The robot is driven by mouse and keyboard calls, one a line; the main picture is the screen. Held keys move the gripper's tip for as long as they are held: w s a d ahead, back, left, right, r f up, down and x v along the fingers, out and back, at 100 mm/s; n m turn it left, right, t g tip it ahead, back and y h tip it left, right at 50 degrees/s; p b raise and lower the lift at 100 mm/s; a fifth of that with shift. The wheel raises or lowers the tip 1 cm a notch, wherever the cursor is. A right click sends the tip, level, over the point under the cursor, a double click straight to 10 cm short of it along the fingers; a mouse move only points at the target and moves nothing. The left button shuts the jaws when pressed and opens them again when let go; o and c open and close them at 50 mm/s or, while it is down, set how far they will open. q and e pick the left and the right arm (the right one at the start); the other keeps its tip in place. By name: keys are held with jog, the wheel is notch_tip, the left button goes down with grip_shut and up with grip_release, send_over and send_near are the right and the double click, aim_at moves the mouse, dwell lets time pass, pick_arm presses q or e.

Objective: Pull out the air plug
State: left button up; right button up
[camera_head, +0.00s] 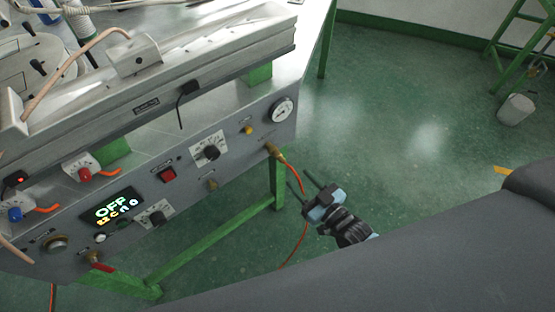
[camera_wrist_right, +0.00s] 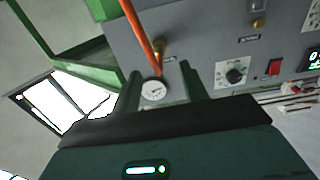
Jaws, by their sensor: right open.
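The air plug (camera_head: 272,149) is a brass fitting at the right end of the machine's grey front panel. An orange hose (camera_head: 293,170) runs from it and hangs down. In the right wrist view the brass plug (camera_wrist_right: 158,52) appears just past the fingertips, with the hose (camera_wrist_right: 138,28) leading up from it. My right gripper (camera_head: 299,177) is open and empty, to the lower right of the plug, its fingers pointing towards the panel. In the right wrist view, the right gripper (camera_wrist_right: 162,75) has its two fingers spread apart. My left gripper is not in view.
The panel carries a round gauge (camera_head: 282,110), a black knob (camera_head: 211,152), a red switch (camera_head: 168,174) and a display (camera_head: 112,207) reading OFF. A green table leg (camera_head: 278,180) stands behind the hose. The floor (camera_head: 400,140) to the right is mostly clear; a bucket (camera_head: 515,109) stands far off.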

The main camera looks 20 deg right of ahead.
aim_at(284, 162)
jog(key=shift+w, duration=0.15)
dwell(0.3)
jog(key=shift+b+x, duration=1.6)
jog(key=shift+x, duration=2.8)
jog(key=shift+c, duration=0.4)
grip_shut()
